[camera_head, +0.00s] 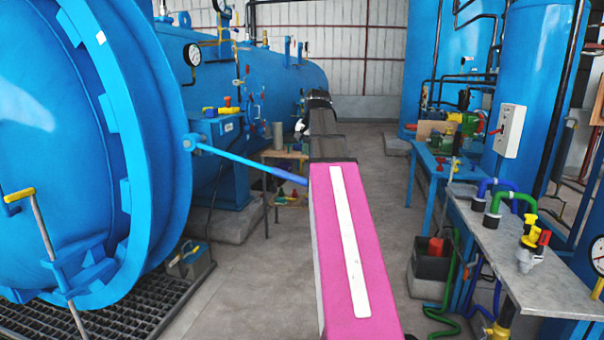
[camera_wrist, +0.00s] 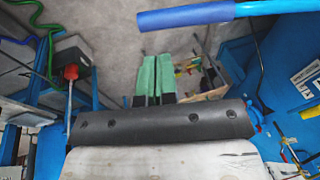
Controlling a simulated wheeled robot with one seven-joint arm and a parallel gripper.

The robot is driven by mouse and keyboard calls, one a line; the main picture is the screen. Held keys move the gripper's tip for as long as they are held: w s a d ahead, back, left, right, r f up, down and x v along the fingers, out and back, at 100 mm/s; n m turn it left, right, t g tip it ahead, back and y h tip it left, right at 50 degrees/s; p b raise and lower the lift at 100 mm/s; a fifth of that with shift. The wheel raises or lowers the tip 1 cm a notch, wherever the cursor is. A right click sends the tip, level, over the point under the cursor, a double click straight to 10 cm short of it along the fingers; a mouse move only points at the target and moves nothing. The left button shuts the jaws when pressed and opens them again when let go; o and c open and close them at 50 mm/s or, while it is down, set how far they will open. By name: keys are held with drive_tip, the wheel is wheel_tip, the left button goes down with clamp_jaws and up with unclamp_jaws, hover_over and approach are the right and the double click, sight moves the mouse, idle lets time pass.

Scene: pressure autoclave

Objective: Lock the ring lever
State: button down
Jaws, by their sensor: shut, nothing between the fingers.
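The ring lever (camera_head: 240,162) is a blue rod. It sticks out to the right and slightly down from the locking ring (camera_head: 140,110) of the big blue autoclave. Its darker blue grip (camera_head: 289,177) ends beside my pink arm in the head view. In the wrist view the lever's grip (camera_wrist: 186,15) crosses the top right. My gripper (camera_wrist: 157,60) has green fingers side by side, shut and empty. The fingers are apart from the lever, below it in the wrist picture. The fingertips cannot be made out in the head view.
A yellow-handled rod (camera_head: 45,230) stands by the door at left. A grey bench (camera_head: 540,270) with valves and hoses is on the right, a blue workbench (camera_head: 435,160) behind it. A dark bin (camera_head: 428,270) sits beneath. The floor between (camera_head: 245,260) is mostly clear.

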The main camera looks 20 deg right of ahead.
sight(300, 177)
drive_tip(key=v, duration=0.4)
drive_tip(key=shift+w+d, duration=0.25)
drive_tip(key=shift+d, duration=0.1)
drive_tip(key=shift+f, duration=0.1)
drive_tip(key=x, duration=1.4)
drive_tip(key=shift+w, duration=0.1)
